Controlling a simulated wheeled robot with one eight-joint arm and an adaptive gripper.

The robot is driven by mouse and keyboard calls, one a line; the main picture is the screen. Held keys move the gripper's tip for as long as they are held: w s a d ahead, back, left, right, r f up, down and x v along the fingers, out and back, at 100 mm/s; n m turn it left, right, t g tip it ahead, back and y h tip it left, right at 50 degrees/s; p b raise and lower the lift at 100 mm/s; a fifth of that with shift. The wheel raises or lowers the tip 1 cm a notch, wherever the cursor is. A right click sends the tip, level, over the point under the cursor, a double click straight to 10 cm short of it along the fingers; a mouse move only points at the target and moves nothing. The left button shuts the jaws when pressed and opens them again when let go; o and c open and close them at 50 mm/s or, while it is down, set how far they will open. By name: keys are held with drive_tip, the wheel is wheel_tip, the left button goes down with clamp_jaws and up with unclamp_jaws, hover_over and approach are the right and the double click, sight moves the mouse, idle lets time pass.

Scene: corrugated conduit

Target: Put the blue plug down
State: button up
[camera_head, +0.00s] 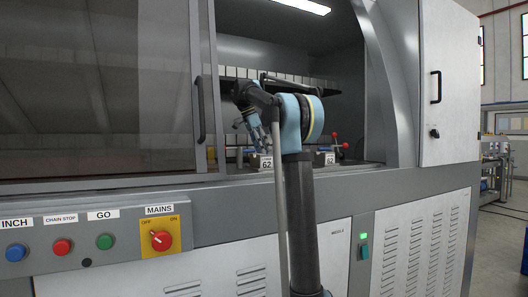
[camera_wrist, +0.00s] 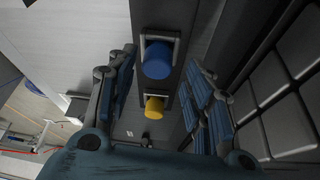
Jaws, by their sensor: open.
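The blue plug (camera_wrist: 158,60) is a round blue cylinder in the wrist view, upper middle, seated at a grey metal bracket on a dark rail. My gripper (camera_wrist: 163,64) is open, with one set of fingers left of the plug and the other right of it. Gaps show on both sides, so the fingers do not appear to grip it. In the head view my gripper (camera_head: 255,138) is inside the machine opening, above the ledge. The blue plug cannot be made out there.
A yellow plug (camera_wrist: 154,106) sits in a similar bracket below the blue one in the wrist view. In the head view, blocks labelled 62 (camera_head: 330,158) and a red-knobbed lever (camera_head: 338,142) stand near my arm. The machine's door frame (camera_head: 202,110) borders the opening's left.

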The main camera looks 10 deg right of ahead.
drive_tip(key=v, duration=1.1)
drive_tip(key=shift+r, duration=0.35)
drive_tip(key=shift+a, duration=0.1)
